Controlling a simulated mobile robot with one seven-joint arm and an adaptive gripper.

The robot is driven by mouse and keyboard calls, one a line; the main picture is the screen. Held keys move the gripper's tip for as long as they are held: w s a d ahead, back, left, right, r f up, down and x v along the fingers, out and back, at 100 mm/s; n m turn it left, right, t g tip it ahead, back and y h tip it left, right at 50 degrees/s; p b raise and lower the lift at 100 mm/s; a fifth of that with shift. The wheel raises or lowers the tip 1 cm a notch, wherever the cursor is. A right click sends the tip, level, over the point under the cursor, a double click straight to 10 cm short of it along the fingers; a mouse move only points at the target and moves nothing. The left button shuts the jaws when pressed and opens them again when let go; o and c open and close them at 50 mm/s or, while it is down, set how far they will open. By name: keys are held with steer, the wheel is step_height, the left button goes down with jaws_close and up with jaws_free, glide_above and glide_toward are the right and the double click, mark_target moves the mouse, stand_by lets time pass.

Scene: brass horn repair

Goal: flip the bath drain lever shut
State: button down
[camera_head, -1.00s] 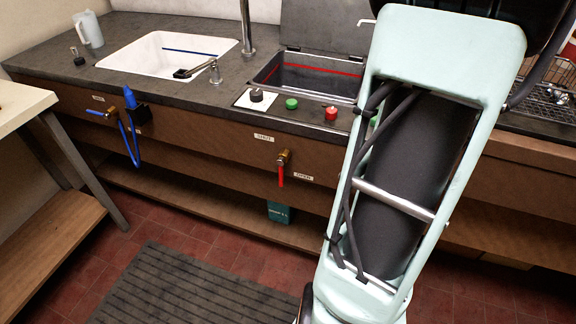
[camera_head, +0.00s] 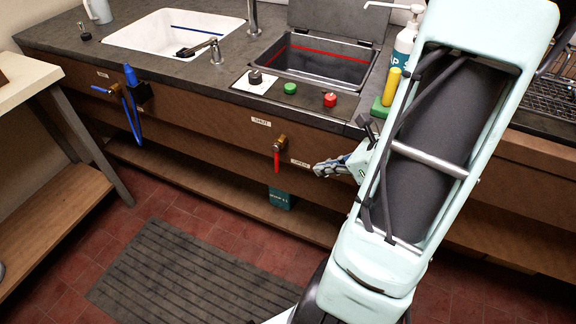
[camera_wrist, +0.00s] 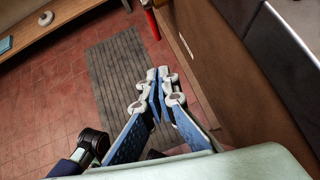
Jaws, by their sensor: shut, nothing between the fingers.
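The drain lever (camera_head: 277,160) is a red handle hanging down from a brass valve on the wooden front below the dark bath (camera_head: 318,68). A SHUT label (camera_head: 261,122) is up and left of the valve, and an OPEN label (camera_head: 300,163) is at its right. My gripper (camera_head: 318,170) is to the right of the red handle in the head view, with its fingers towards it and a gap between them. In the wrist view, the closed, empty fingertips (camera_wrist: 158,73) are mid-frame, and a red handle (camera_wrist: 151,22) shows beyond them.
Green and red knobs (camera_head: 330,99) sit on the counter edge. A bottle (camera_head: 403,48) stands near my arm. A ribbed mat (camera_head: 180,265) lies on the tiled floor.

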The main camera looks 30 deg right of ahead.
steer(key=b, duration=0.4)
glide_toward(278, 168)
steer(key=x, duration=0.6)
steer(key=shift+s+d+f, duration=0.1)
steer(key=shift+d, duration=0.05)
steer(key=shift+f, duration=0.1)
steer(key=shift+t, duration=0.3)
